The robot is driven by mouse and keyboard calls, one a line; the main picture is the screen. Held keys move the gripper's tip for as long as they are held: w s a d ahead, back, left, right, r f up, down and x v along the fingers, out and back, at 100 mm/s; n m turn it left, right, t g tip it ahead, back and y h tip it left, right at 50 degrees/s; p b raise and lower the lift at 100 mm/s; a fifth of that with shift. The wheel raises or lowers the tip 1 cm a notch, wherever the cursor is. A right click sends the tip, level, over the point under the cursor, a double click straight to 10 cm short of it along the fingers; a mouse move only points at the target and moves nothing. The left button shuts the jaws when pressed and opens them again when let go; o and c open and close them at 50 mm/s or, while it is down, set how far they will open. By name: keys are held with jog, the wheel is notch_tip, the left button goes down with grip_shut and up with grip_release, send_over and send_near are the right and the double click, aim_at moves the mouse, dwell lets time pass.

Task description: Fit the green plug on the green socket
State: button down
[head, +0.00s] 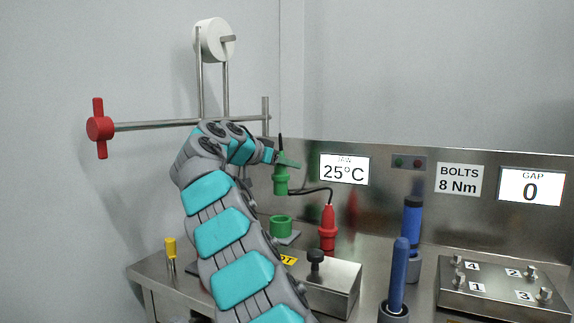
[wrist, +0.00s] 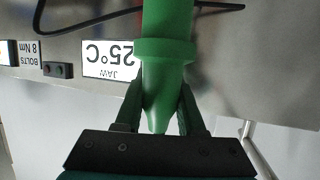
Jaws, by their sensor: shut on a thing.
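My gripper (head: 286,162) is shut on the green plug (head: 280,180). It holds the plug upright in the air, and a black cable runs from the plug. In the wrist view the two green fingers of my gripper (wrist: 162,105) close on the plug (wrist: 166,50). The green socket (head: 281,226) is a round green cup on a grey plate on the bench, below the held plug, with a gap between them. The socket does not show in the wrist view.
A red plug (head: 328,228) stands to the right of the green socket, near a metal box with a black knob (head: 316,258). Blue-handled tools (head: 398,275) stand at the front right, beside a numbered bolt plate (head: 500,290). A steel panel (head: 400,190) rises behind.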

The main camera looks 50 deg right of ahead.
jog(key=shift+w+a+f+b, duration=0.1)
jog(key=shift+f+b, duration=0.05)
jog(key=shift+b, duration=0.15)
notch_tip(320, 180, down, 6)
jog(key=b, duration=0.5)
jog(key=shift+r, duration=0.25)
jog(key=shift+f+b, duration=2.8)
jog(key=shift+b, duration=0.5)
dwell(1.2)
jog(key=shift+c, duration=2.2)
grip_release()
jog(key=v, duration=0.7)
jog(key=shift+a+r, duration=0.15)
jog(key=shift+a, duration=0.15)
